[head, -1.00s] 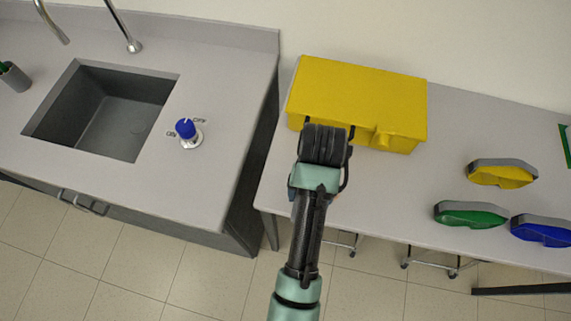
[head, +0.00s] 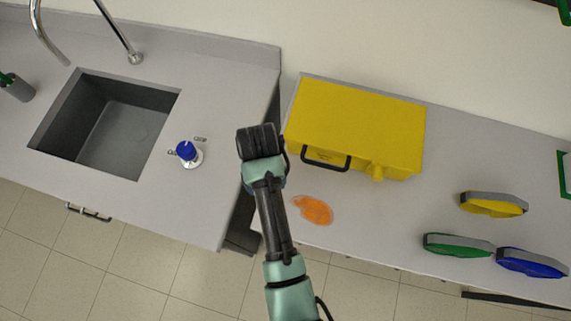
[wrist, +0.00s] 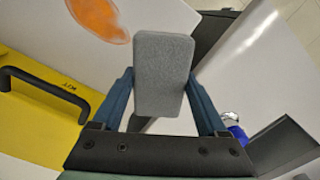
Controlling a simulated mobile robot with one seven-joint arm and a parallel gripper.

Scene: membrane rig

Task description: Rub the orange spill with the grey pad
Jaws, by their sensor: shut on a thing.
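The orange spill (head: 313,209) is a flat, irregular patch on the grey table, in front of the yellow box. It also shows at the top left of the wrist view (wrist: 101,18), partly cut off by the frame edge. The grey pad (wrist: 162,75) is a block held between the two blue fingers of my gripper (wrist: 168,98), which is shut on it. In the head view my gripper (head: 262,180) is left of the spill, by the gap between sink counter and table. There my arm hides the pad. The pad appears apart from the spill.
A yellow box (head: 355,125) with a black handle (head: 326,160) stands behind the spill. Yellow (head: 493,204), green (head: 458,245) and blue (head: 531,262) pieces lie to the right. The sink counter (head: 215,110) with a blue knob (head: 186,150) is left.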

